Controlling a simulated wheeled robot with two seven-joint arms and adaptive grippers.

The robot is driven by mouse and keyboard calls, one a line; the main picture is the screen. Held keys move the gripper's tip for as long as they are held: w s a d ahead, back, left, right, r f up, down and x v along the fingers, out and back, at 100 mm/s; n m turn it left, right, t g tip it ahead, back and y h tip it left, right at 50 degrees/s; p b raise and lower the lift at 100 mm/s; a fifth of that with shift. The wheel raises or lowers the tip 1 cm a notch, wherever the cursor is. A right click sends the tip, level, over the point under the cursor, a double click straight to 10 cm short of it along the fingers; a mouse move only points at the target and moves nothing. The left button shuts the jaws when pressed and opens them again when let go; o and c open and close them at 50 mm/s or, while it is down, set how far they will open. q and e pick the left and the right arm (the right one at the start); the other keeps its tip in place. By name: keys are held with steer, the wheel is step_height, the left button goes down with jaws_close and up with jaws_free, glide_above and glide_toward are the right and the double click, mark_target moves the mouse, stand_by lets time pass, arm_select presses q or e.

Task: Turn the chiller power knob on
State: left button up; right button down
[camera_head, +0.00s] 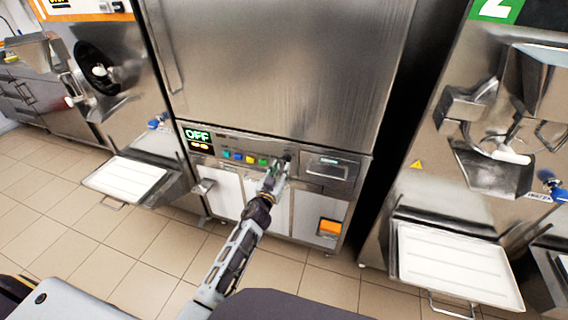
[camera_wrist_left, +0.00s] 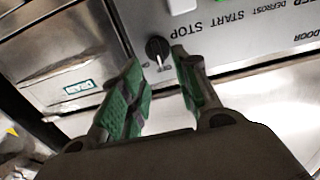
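The chiller (camera_head: 270,60) is the steel cabinet in the middle of the head view. Its display (camera_head: 198,135) reads OFF. The black power knob (camera_wrist_left: 158,50) shows in the left wrist view on the grey panel, beside the STOP label. My left gripper (camera_head: 280,166) is at the panel in the head view; in the left wrist view my left gripper (camera_wrist_left: 160,82) is open, with green-padded fingers apart. The knob lies just beyond the fingertips, between them and nearer the right finger. I cannot tell whether they touch. My right gripper is not in view.
Coloured buttons (camera_head: 250,159) line the panel left of the gripper. A drawer-like steel plate (camera_head: 328,168) is right of it. White trays (camera_head: 125,178) and (camera_head: 455,265) jut from machines on both sides. Tiled floor (camera_head: 275,272) lies in front.

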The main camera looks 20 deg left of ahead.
mark_target(285, 160)
arm_select(q)
steer(key=shift+w, duration=1.35)
steer(key=shift+w+d, duration=0.1)
steer(key=shift+w, duration=0.95)
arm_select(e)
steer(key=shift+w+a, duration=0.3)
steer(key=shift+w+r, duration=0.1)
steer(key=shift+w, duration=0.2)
arm_select(q)
jaws_close()
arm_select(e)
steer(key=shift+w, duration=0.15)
